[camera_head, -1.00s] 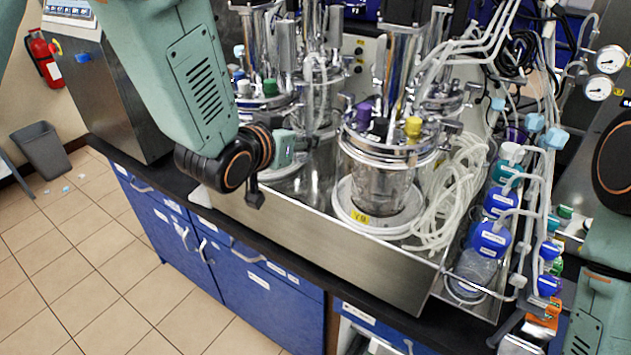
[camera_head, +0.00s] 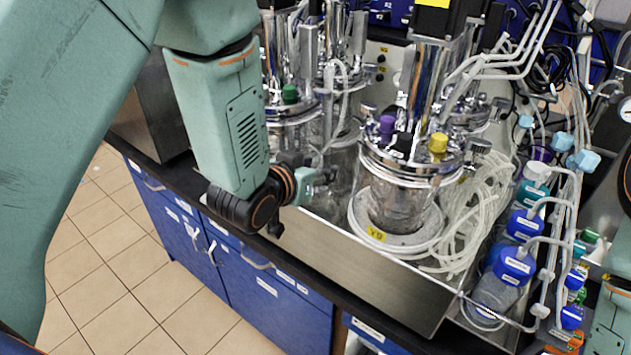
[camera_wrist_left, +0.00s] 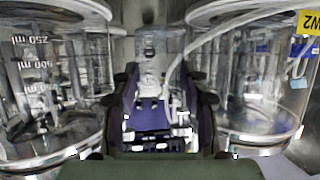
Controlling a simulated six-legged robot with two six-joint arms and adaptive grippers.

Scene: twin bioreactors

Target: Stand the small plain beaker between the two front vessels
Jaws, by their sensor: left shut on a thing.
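My left gripper (camera_head: 318,178) reaches in over the steel tray's front edge, at the gap between the left front vessel (camera_head: 291,138) and the right front vessel (camera_head: 400,205). In the left wrist view, the left gripper's dark fingers (camera_wrist_left: 165,100) are shut on a clear thing, taken to be the small plain beaker (camera_wrist_left: 151,72); its outline is hard to make out. Glass vessels stand on both sides of the fingers there, one with volume marks (camera_wrist_left: 45,80) and one near a yellow label (camera_wrist_left: 265,85). The beaker is hidden in the head view. My right gripper is out of view.
The steel tray's front wall (camera_head: 350,268) stands on the black bench edge. Coiled clear tubing (camera_head: 470,215) lies right of the right front vessel. Blue-capped bottles (camera_head: 515,265) crowd the right side. More vessels and metal columns stand close behind.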

